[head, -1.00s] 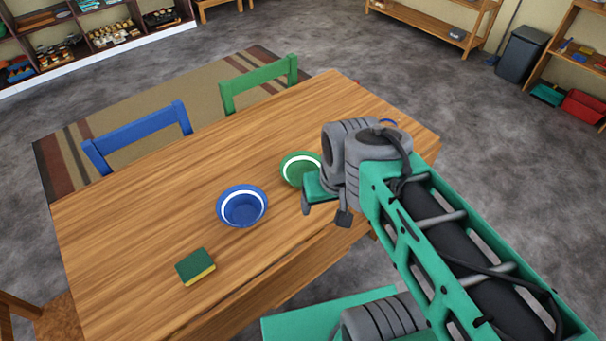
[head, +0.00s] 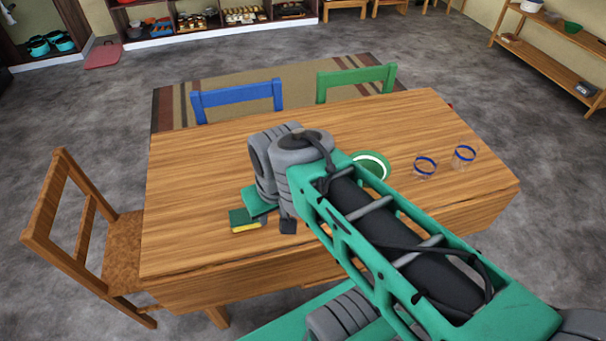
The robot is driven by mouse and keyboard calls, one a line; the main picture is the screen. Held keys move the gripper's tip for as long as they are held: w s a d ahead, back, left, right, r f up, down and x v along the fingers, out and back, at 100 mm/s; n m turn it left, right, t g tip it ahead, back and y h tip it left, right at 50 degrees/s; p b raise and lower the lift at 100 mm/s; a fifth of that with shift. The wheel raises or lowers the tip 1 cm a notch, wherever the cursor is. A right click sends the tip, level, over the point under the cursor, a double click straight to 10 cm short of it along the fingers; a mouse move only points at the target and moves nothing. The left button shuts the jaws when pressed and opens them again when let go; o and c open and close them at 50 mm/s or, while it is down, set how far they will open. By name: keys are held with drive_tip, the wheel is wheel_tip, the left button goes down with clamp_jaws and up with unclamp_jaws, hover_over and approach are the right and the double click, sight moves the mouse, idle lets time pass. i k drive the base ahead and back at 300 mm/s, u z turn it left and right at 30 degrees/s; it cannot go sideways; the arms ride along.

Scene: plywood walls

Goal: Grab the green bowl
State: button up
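The green bowl (head: 373,161) with a white inner band stands on the wooden table (head: 200,165), right of the middle. My arm covers its lower left part. My gripper (head: 276,222) is over the front left part of the table, well to the left of the bowl and apart from it. Its fingers look spread with nothing between them, though they are small and partly hidden. The blue bowl is not visible now.
A green and yellow sponge (head: 244,220) lies just left of my gripper. Two clear cups with blue rims, one (head: 425,168) and another (head: 464,157), stand right of the green bowl. Blue (head: 238,95), green (head: 356,80) and wooden (head: 85,235) chairs surround the table.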

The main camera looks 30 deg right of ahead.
sight(376, 163)
drive_tip(key=u, duration=2.7)
drive_tip(key=k, duration=1.9)
drive_tip(key=u, duration=0.15)
